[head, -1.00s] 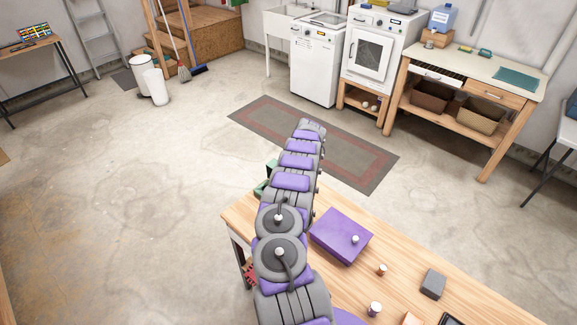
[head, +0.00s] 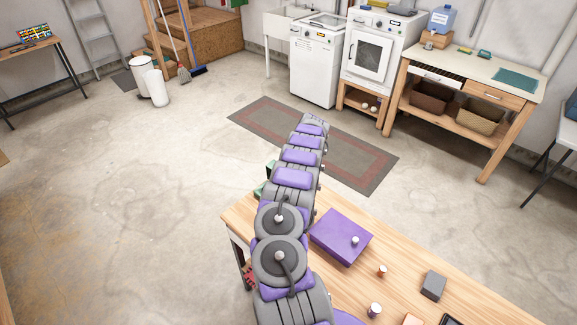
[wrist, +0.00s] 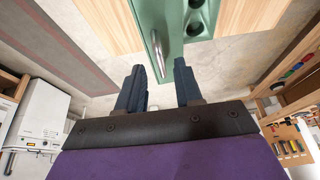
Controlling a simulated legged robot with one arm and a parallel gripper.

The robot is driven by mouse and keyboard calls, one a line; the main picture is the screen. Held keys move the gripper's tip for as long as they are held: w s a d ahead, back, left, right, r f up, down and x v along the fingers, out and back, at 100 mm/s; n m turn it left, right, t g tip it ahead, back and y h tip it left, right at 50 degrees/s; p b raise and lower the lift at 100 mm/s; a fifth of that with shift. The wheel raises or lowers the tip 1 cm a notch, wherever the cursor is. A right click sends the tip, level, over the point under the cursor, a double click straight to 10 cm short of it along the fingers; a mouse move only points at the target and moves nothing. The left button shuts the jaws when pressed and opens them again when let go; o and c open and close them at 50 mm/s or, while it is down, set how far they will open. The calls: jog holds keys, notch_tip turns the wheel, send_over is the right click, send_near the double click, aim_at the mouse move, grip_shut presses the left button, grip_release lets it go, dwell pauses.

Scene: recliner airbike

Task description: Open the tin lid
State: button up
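A purple box (head: 342,237) with a pale round knob (head: 355,240) on top sits on the wooden table, right of my arm. It looks closed, and I cannot tell if it is the tin. In the wrist view my gripper (wrist: 160,70) has its two dark fingers spread apart with nothing between them. A green object (wrist: 184,75) with a metal bar and round holes is just beyond the fingertips, apparently not touching them. Part of a green object also shows beside my arm in the head view (head: 270,168).
The wooden table (head: 400,268) also holds a small brown-sided cylinder (head: 382,271), a white-topped cylinder (head: 375,310) and a grey block (head: 433,285). A dark rug (head: 365,163) lies on the floor beyond. The floor left of the table is open.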

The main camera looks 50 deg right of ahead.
jog(key=v, duration=1.4)
jog(key=shift+r, duration=0.15)
jog(key=shift+s+d, duration=0.1)
